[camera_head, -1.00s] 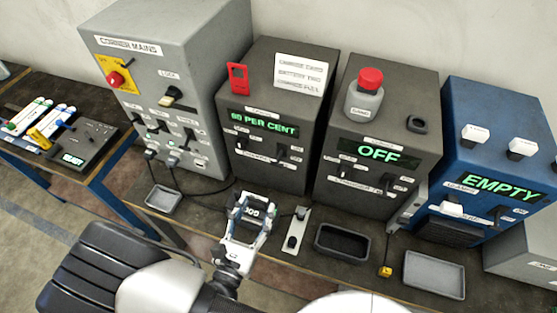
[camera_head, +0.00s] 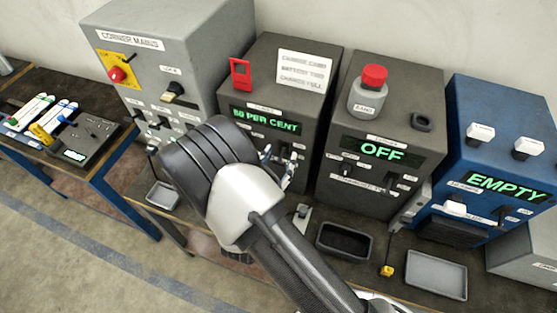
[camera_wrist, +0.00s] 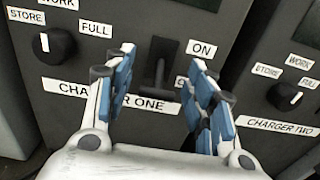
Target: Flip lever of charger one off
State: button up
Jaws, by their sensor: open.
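Charger one (camera_head: 305,95) is a dark grey box whose green display reads about 50 or 60 PER CENT. In the wrist view its black lever (camera_wrist: 160,68) stands on the front panel beside an ON label (camera_wrist: 203,49); the lower label is partly hidden by a finger. In the head view my gripper (camera_head: 277,168) is at charger one's front, largely hidden by my arm.
A knob (camera_wrist: 55,43) with STORE and FULL labels is left of the lever. Charger two (camera_head: 385,120), reading OFF, stands close on the right. A grey mains cabinet (camera_head: 150,65) is on the left. Trays (camera_head: 345,242) lie on the bench in front.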

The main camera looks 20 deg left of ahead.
jog(key=c, duration=1.1)
jog(key=f+t+b, duration=0.1)
jog(key=b, duration=0.2)
jog(key=shift+f, duration=0.1)
jog(key=b, duration=0.1)
jog(key=t+b, duration=0.1)
jog(key=shift+f+h+b, duration=0.25)
jog(key=shift+h+b, duration=0.05)
jog(key=shift+w+d+t+b, duration=0.1)
jog(key=shift+t+b, duration=0.45)
jog(key=shift+t, duration=0.05)
jog(key=shift+r, duration=0.1)
jog(key=o, duration=1.1)
jog(key=shift+r, duration=0.1)
